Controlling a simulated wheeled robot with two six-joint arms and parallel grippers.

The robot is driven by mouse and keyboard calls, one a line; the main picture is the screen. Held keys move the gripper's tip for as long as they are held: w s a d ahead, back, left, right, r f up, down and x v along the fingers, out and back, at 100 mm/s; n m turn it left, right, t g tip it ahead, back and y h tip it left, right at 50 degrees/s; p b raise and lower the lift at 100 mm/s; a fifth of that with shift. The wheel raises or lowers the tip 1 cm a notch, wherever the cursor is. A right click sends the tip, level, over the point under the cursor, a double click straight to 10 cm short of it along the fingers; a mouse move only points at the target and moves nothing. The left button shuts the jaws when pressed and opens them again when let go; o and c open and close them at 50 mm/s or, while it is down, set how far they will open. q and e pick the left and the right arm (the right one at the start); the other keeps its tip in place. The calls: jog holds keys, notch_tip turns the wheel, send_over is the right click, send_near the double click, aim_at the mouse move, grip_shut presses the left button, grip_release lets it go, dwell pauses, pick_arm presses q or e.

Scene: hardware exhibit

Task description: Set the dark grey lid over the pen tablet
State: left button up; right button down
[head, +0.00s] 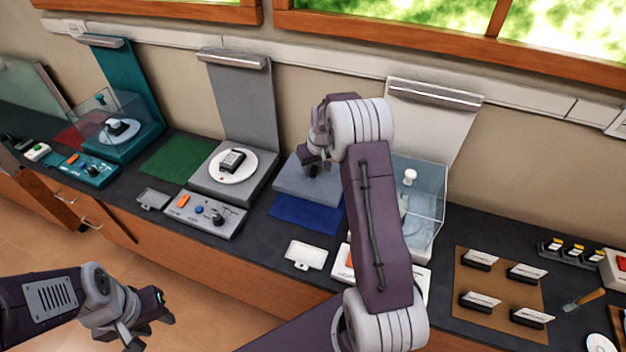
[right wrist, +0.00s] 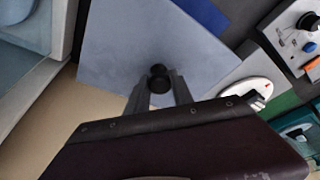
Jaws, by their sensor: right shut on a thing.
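The lid (head: 298,183) is a grey-blue box with a smooth flat top, right of the middle grey station. In the right wrist view the lid (right wrist: 120,55) fills the upper middle, with a black knob (right wrist: 158,78). My right gripper (head: 314,166) is shut on this knob; it also shows in the right wrist view (right wrist: 158,90). I cannot tell whether the lid touches the counter. A small dark device, apparently the pen tablet (head: 232,160), sits uncovered on a white disc (head: 245,172). My left gripper (head: 152,322) is empty and open, at lower left, away from the counter.
A blue mat (head: 302,214) lies in front of the lid. A control panel (head: 205,213) stands before the grey station (head: 262,186). Clear covers stand at the teal station (head: 122,143) and at right (head: 428,190). A brown mat (head: 470,322) holds several card holders. A green mat (head: 175,158) is bare.

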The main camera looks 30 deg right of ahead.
aim_at(313, 167)
jog(key=shift+r, duration=0.35)
notch_tip(313, 167, up, 3)
jog(key=shift+f+p, duration=0.1)
jog(key=shift+p, duration=1.15)
jog(key=shift+f, duration=0.1)
